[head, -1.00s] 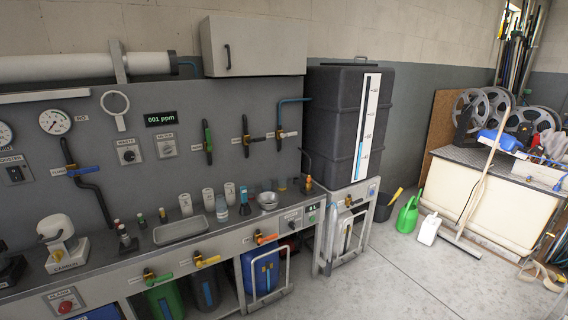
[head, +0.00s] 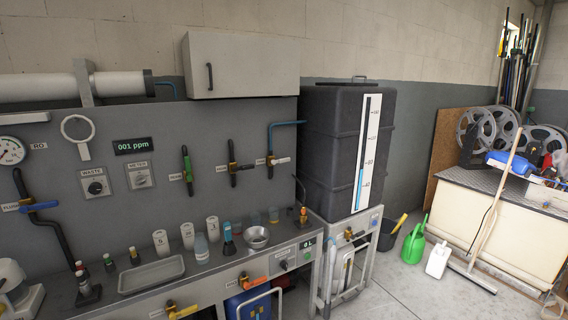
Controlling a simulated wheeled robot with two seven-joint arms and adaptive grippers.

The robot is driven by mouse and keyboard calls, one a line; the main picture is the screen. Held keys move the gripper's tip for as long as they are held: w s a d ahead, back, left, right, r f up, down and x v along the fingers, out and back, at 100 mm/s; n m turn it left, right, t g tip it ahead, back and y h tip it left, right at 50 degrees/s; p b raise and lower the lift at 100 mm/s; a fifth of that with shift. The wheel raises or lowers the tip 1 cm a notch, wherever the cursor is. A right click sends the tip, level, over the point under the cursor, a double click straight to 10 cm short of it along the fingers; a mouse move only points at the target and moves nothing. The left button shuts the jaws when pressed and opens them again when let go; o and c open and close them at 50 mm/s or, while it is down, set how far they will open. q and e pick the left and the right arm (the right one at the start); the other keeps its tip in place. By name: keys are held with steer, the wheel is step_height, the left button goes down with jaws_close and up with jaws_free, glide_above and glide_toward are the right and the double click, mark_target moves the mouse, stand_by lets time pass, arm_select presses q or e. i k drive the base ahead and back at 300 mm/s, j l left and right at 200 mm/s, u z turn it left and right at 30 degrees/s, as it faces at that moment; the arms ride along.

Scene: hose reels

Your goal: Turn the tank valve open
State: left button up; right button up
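A large black tank (head: 330,140) with a white level scale (head: 366,150) stands on a grey stand right of the bench. A blue pipe (head: 285,123) runs from the tank's side down to a wall valve (head: 271,160) with a pale handle pointing sideways to the right. Left of it are a valve with a black upright part (head: 231,155) and a valve with an upright green handle (head: 187,165). The small labels beside these valves are too small to read surely. A brass valve (head: 348,234) sits on the stand below the tank. Neither of my grippers is in view.
The bench top holds a tray (head: 151,275), a steel bowl (head: 256,236), several cups and bottles. A green watering can (head: 414,243) and a squeegee (head: 469,278) stand right. Open floor (head: 395,293) lies between.

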mark_target(286, 159)
steer(key=i+l, duration=1)
steer(key=l, duration=0.25)
